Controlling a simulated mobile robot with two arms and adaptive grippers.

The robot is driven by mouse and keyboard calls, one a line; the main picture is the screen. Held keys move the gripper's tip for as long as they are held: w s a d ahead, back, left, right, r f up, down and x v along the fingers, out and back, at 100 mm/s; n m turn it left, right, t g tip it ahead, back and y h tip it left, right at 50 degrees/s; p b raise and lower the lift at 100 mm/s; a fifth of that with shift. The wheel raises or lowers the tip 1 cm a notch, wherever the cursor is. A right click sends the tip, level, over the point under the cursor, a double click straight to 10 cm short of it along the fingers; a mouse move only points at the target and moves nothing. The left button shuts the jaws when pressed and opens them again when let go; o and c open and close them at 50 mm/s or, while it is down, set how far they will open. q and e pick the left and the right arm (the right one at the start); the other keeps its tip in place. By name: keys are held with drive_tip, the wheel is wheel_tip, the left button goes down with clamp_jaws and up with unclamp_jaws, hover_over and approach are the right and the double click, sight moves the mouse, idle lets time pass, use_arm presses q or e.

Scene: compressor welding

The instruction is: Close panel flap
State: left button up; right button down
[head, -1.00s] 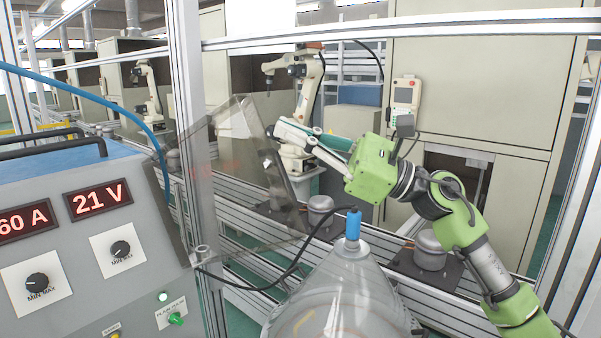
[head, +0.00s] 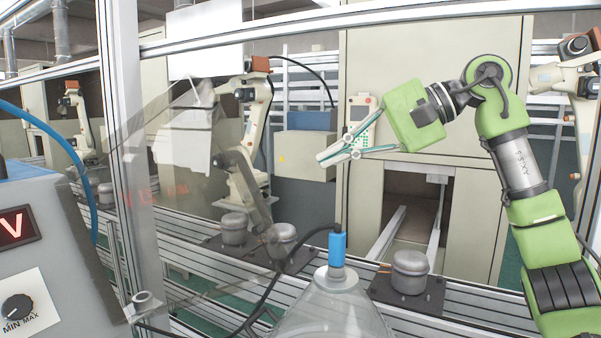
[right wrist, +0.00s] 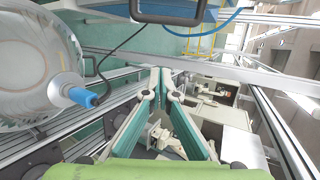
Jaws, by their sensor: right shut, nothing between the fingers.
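The panel flap (head: 180,180) is a clear, slightly tinted sheet in the left half of the head view. It stands out at an angle from the aluminium post (head: 118,150), with reddish marks on it. Its far edge is hard to make out against the machines behind. My right gripper (head: 333,150) is to the right of the flap in the head view, apart from it in the picture and pointing left. Its fingers are shut and empty. In the right wrist view its fingertips (right wrist: 160,73) meet; I cannot pick out the flap there. My left gripper is not in view.
A grey control box (head: 55,255) stands at the left. A clear dome with a blue-capped top (head: 337,250) is at the bottom centre, with a black cable. Grey compressors (head: 410,270) sit on the rail bench behind. An aluminium beam (head: 370,24) crosses above.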

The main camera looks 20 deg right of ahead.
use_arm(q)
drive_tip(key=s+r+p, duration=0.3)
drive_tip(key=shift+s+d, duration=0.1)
use_arm(e)
drive_tip(key=w+a+f, duration=0.2)
drive_tip(key=a+f, duration=0.2)
drive_tip(key=a, duration=0.5)
drive_tip(key=shift+a, duration=0.2)
drive_tip(key=shift+s, duration=0.1)
